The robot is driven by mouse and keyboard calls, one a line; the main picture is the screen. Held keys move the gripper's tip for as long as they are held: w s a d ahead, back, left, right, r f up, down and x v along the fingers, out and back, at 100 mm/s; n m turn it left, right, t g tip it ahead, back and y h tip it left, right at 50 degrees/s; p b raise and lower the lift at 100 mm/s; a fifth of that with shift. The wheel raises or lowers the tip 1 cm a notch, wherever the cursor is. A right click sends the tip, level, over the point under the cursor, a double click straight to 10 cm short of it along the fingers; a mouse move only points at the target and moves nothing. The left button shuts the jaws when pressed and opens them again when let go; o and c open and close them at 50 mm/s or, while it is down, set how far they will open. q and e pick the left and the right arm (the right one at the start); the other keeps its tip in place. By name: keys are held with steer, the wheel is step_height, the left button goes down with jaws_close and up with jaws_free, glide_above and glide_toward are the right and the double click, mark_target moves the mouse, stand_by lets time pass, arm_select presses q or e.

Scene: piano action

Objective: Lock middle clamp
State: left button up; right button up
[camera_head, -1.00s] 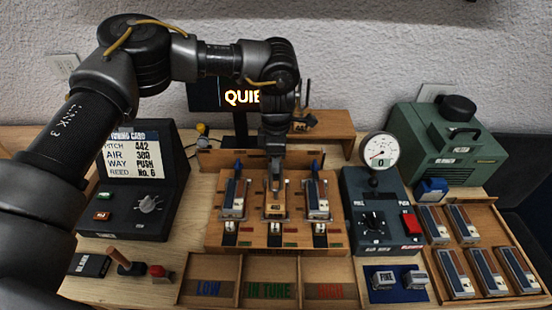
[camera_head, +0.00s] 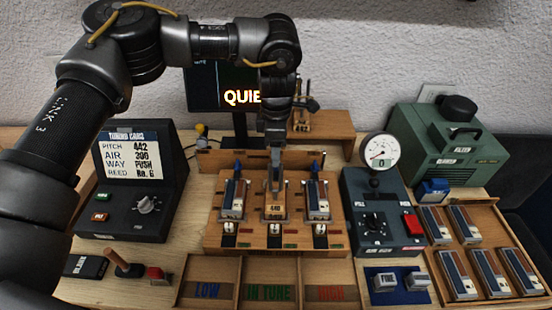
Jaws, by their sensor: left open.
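The wooden clamp board (camera_head: 215,237) holds three clamp stations in a row. The middle clamp (camera_head: 274,211) has a wooden block with small dark lettering in it. The left clamp (camera_head: 233,198) and the right clamp (camera_head: 318,198) each hold a reed-like plate and have a blue lever tip at the back. My left gripper (camera_head: 275,182) points down over the back of the middle clamp and hides its lever. Its fingertips are small here, and I cannot tell whether they touch anything. My right gripper is not in view.
A tuning card console (camera_head: 135,200) stands left, and a gauge box (camera_head: 375,215) stands right. Front trays (camera_head: 270,290) read LOW, IN TUNE and HIGH. A reed tray (camera_head: 490,220) and a green machine (camera_head: 450,150) are at the right. A screen (camera_head: 203,90) stands behind.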

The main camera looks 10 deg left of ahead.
arm_select(q)
step_height(320, 180, up, 7)
stand_by(0.3)
